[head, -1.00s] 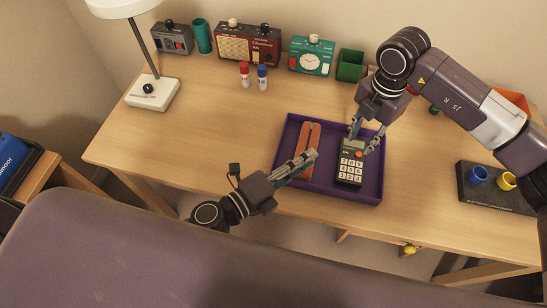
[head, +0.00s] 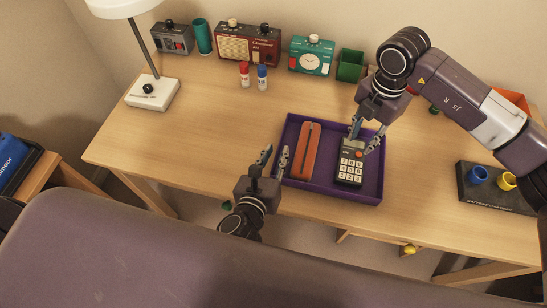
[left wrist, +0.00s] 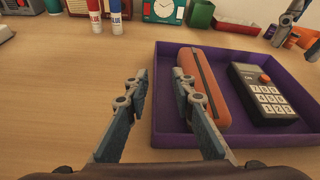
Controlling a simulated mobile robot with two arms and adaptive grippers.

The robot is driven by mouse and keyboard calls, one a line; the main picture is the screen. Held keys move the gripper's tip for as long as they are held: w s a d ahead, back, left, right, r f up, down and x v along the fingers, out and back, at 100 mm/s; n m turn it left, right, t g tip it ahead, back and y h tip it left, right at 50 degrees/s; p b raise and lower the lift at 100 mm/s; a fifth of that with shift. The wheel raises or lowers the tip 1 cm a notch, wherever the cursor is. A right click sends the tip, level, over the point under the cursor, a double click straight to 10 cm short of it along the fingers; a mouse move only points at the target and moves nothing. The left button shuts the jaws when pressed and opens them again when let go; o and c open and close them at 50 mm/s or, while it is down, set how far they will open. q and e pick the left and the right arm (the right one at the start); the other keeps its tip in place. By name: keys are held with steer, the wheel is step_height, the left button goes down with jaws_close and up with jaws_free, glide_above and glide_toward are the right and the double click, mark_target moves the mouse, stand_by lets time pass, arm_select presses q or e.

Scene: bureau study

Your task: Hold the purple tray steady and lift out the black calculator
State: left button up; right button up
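The purple tray (head: 288,133) lies on the desk near its front edge. The black calculator (head: 350,171), with pale keys and an orange button, lies in the tray's right part; it also shows in the left wrist view (left wrist: 264,98). An orange long case (head: 305,150) lies in the tray's left part. My left gripper (head: 275,153) is open and empty at the tray's left wall (left wrist: 157,95); in the left wrist view its fingers appear on either side of that wall. My right gripper (head: 362,146) has its fingers apart at the calculator's far end; contact is unclear.
A white lamp (head: 152,93) stands at the left. A red radio (head: 247,45), a teal clock (head: 311,57) and a green box (head: 350,66) line the back. A dark holder (head: 490,195) with cups is at the right. The desk left of the tray is clear.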

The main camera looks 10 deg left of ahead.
mark_target(280, 149)
arm_select(q)
steer(key=shift+s+a+f+m+g+y, duration=0.15)
steer(key=shift+s+f+m+g+y, duration=0.2)
steer(key=shift+f+m, duration=0.3)
steer(key=shift+w, duration=0.1)
steer(key=x, duration=0.7)
steer(key=shift+w+f, duration=0.1)
steer(key=shift+w, duration=0.05)
steer(key=shift+c, duration=0.4)
jaws_close()
